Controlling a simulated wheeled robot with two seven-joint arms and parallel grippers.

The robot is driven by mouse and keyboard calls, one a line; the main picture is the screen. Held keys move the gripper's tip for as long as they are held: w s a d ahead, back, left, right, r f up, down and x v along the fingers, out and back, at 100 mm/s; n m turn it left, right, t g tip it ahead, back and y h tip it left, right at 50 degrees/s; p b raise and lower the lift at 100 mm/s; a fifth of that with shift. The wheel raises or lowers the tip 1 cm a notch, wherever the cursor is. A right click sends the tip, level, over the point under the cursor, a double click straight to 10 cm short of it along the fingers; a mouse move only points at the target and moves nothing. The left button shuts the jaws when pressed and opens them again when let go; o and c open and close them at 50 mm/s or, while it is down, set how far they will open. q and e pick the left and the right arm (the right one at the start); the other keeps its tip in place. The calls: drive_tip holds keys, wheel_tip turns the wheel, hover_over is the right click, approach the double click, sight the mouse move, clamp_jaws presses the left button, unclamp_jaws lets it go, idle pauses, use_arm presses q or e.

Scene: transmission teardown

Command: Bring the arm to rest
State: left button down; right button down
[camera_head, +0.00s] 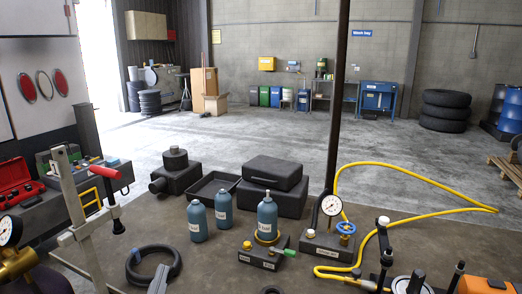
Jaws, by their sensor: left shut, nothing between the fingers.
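Most of my left arm is hidden below the picture edge. I cannot make out my right gripper in this view.
Two blue bottles (197,222) stand beyond the ring. A third sits on a dark block (264,255). A gauge unit (328,241) with a yellow hose (415,172) is at right. A pale frame with a red handle (105,172) rises at left.

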use_arm(q)
drive_tip(key=s+a+f+n+g+y, duration=0.15)
drive_tip(key=s+f+g, duration=0.3)
drive_tip(key=f, duration=0.55)
drive_tip(key=s+a+f+n+g+y, duration=0.1)
drive_tip(key=s+a+f+n+g, duration=0.25)
drive_tip(key=s+f, duration=0.4)
drive_tip(key=s+d+f+g+h, duration=0.1)
drive_tip(key=s+d+f+g, duration=0.1)
drive_tip(key=s+f+g, duration=0.45)
drive_tip(key=s+d+f+g+h, duration=0.25)
drive_tip(key=s+f, duration=0.45)
drive_tip(key=s, duration=0.5)
wheel_tip(320, 180, down, 30)
drive_tip(key=s+m+g+b, duration=0.1)
drive_tip(key=s, duration=0.1)
drive_tip(key=s+a+f+g+y, duration=0.1)
drive_tip(key=s+a+f, duration=0.1)
drive_tip(key=s+f, duration=1.5)
drive_tip(key=shift+s+a+f+g+b, duration=0.3)
drive_tip(key=shift+s+a+b, duration=0.05)
drive_tip(key=shift+s+b, duration=0.1)
